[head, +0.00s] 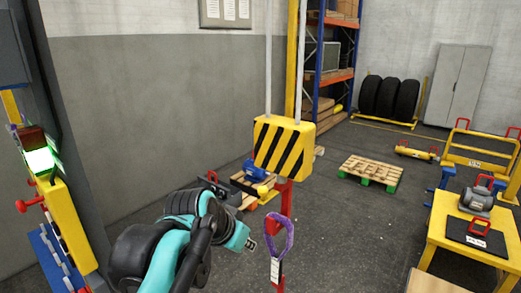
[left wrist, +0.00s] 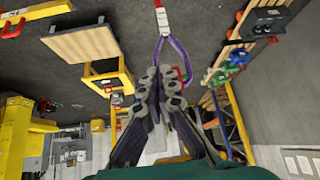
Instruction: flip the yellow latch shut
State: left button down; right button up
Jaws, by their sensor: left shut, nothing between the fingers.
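A hoist block (head: 284,148) with yellow and black stripes hangs from two pale cables in the head view. A red hook piece (head: 286,196) hangs below it, and a purple sling (head: 279,236) with a white tag (head: 275,270) is at its lower part. My left gripper (head: 250,244) is just left of the sling, its fingers shut and empty. In the left wrist view the shut fingers (left wrist: 166,74) point at the purple sling (left wrist: 183,52), which partly passes behind them. I cannot make out a separate yellow latch. My right gripper is not in view.
A yellow table (head: 452,231) with a grey device (head: 476,200) stands at the right. A wooden pallet (head: 371,171) lies on the floor. A yellow control post (head: 68,226) with a green light is at the left.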

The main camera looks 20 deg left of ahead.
pick_arm(q)
jog(key=w+a+r+p, duration=0.1)
jog(key=r+p, duration=0.4)
jog(key=r, duration=0.6)
jog(key=w+a+r+m+p, duration=0.1)
jog(key=w+r+p, duration=0.3)
jog(key=r, duration=0.8)
jog(key=shift+m+h+p, duration=0.3)
jog(key=shift+h+p, duration=0.1)
jog(key=shift+p, duration=0.6)
jog(key=shift+w+d, duration=0.1)
jog(key=p, duration=0.2)
send_over(261, 191)
notch_tip(261, 191, down, 7)
jog(key=shift+r, duration=0.1)
notch_tip(261, 191, down, 4)
jog(key=shift+r, duration=0.15)
jog(key=shift+f, duration=0.55)
jog(key=shift+f+t, duration=0.1)
jog(key=shift+t, duration=0.2)
